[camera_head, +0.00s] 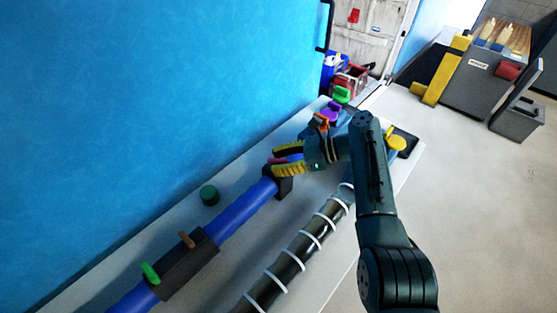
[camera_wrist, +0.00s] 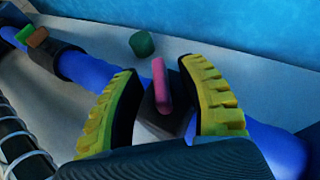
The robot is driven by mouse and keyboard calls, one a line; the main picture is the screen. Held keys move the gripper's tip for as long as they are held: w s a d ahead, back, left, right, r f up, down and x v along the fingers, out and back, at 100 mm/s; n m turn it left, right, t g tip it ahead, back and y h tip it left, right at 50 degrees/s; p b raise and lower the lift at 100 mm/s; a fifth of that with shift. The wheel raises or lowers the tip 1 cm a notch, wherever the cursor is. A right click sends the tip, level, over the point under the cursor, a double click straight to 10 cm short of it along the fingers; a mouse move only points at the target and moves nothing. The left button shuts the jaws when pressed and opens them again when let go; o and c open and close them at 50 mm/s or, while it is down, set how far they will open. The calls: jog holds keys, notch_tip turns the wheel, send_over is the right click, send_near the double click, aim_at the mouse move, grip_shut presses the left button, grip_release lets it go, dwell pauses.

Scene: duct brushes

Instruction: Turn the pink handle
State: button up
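The pink handle (camera_wrist: 160,85) stands up from a dark block on the blue duct in the wrist view. In the head view only a small part of the pink handle (camera_head: 279,161) shows, behind my yellow finger pads. My gripper (camera_head: 280,162) is open, with its pads on either side of the handle. In the wrist view my gripper (camera_wrist: 170,110) has visible gaps between both pads and the handle; whether either touches it lower down I cannot tell.
The blue duct (camera_head: 243,213) runs along the white table (camera_head: 170,213). A green cylinder (camera_head: 209,195) stands near the blue wall. A black hose with white rings (camera_head: 302,243) lies beside the duct. A green handle (camera_head: 151,273) and a brown handle (camera_head: 187,240) sit nearer on another block.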

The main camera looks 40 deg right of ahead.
jog(key=v, duration=1.2)
